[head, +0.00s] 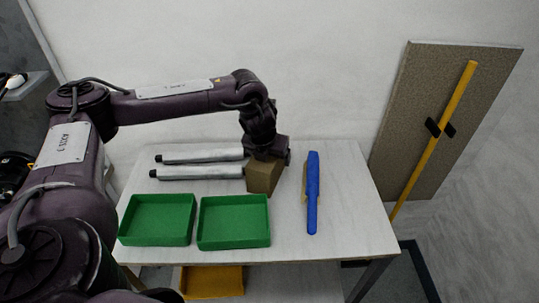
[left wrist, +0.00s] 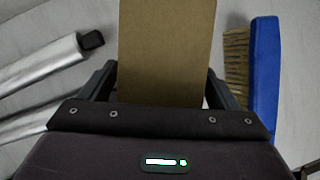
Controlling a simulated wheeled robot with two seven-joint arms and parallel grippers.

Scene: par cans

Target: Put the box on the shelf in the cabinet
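The box (head: 263,177) is a small brown cardboard box on the white table, at the back centre. It also shows in the left wrist view (left wrist: 167,50). My left gripper (head: 268,158) is over the box from above. In the left wrist view its two fingers (left wrist: 163,85) stand on either side of the box, close to its sides; whether they press on it cannot be told. The cabinet and its shelf cannot be made out in these frames. My right gripper is not in view.
Two green trays (head: 233,245) stand at the table's front left. Two silver tubes (head: 203,172) lie left of the box, and a blue brush (head: 313,190) lies to its right. A yellow bin (head: 212,283) is below the white table (head: 350,225). A yellow pole leans against a board at right.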

